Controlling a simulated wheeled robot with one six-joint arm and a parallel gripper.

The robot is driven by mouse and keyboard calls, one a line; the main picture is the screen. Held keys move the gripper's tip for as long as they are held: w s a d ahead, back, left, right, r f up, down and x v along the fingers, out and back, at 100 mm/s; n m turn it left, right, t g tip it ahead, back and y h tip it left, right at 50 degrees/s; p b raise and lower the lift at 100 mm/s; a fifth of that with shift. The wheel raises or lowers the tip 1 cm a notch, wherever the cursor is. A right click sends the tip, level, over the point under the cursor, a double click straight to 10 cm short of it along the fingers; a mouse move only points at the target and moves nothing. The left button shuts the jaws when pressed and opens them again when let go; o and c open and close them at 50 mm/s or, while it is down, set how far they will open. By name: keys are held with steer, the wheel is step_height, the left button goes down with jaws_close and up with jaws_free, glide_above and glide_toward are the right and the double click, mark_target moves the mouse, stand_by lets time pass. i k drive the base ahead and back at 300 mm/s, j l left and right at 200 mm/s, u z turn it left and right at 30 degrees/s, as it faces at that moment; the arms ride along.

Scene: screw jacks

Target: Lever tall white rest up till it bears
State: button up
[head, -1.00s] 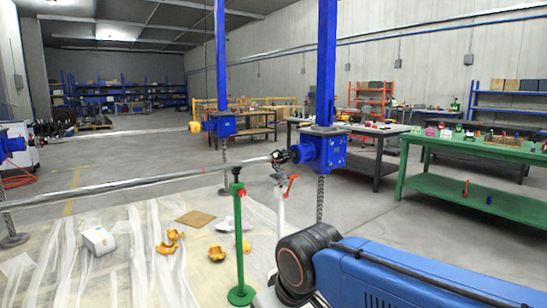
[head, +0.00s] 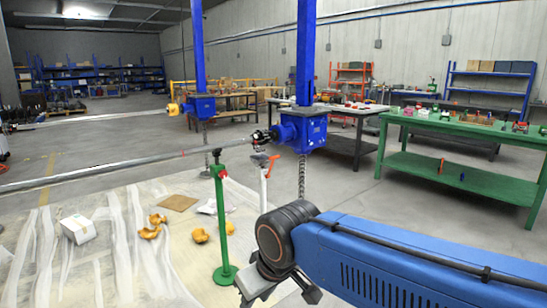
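The tall white rest (head: 263,190) is a thin white post with a red-orange lever (head: 271,165) at its head. It stands beside the blue gearbox (head: 302,130), under the right end of the long silver shaft (head: 120,167). I cannot tell whether its head touches the shaft. My black wrist and blue arm hide its foot. My gripper (head: 280,292) shows only in part at the bottom edge, below the wrist and well below the lever; its fingers are not clear. Nothing is seen in it.
A green rest (head: 221,230) stands upright just left of the white one, near the shaft. Orange pieces (head: 150,228), a white box (head: 77,229) and a brown sheet (head: 179,202) lie on the sheeted floor. A green bench (head: 450,180) stands at right.

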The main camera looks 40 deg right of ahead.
mark_target(272, 158)
steer(key=i+l, duration=0.35)
steer(key=l, duration=0.15)
steer(key=i+l, duration=0.35)
steer(key=l, duration=0.15)
steer(key=i+l, duration=0.35)
steer(key=l, duration=0.15)
steer(key=i+l, duration=0.35)
steer(key=l, duration=0.15)
steer(key=i+l, duration=0.35)
steer(key=l, duration=0.15)
steer(key=i+l, duration=0.3)
steer(key=l, duration=0.2)
